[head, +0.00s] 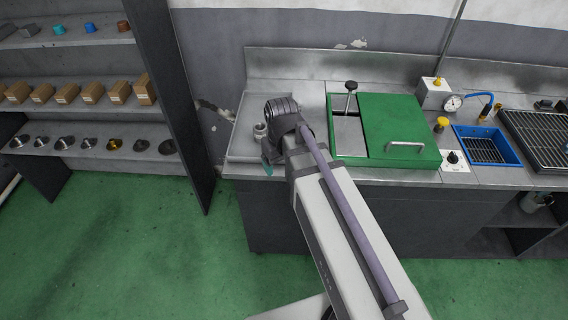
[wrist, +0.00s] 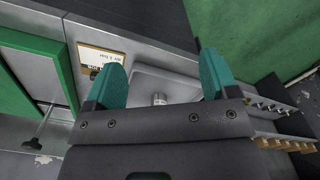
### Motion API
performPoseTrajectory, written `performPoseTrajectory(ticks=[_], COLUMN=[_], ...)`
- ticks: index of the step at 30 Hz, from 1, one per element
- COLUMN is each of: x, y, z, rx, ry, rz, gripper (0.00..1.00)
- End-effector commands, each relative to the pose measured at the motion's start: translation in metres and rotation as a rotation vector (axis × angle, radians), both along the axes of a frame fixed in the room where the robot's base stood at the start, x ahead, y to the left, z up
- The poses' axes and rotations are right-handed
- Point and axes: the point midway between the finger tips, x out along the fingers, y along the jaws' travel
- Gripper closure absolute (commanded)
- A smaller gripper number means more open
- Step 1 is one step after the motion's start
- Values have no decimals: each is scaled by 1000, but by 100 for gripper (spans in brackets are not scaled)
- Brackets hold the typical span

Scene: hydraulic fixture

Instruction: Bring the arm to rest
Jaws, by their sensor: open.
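My gripper (wrist: 162,62) shows in the wrist view with its two teal fingers wide apart and nothing between them. In the head view my arm reaches over the left end of the steel bench, and a teal finger of my gripper (head: 267,158) shows near the front edge; the rest is hidden by the wrist. In the wrist view a small metal cylinder (wrist: 159,98) stands in a shallow steel tray (wrist: 180,85), below and apart from the fingers. The green fixture cover (head: 400,118) is right of my gripper in the head view.
A black-knobbed lever (head: 351,87) stands by the green cover. Further right are a pressure gauge (head: 453,103), a blue basket (head: 487,147) and a dark grate (head: 540,135). A shelf (head: 90,155) at left holds cartons, metal discs and coloured parts. The green floor before the shelf is clear.

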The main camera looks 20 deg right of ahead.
Motion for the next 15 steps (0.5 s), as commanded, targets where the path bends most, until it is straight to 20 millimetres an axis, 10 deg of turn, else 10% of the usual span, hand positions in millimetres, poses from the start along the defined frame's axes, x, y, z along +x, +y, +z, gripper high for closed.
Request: performPoseTrajectory(ticks=[1, 3, 15], x=[-41, -61, -60], y=[0, 0, 0], z=[0, 0, 0], rx=[0, 1, 0], ry=[-1, -1, 0], rz=[-84, -174, -207], gripper=[20, 20, 20])
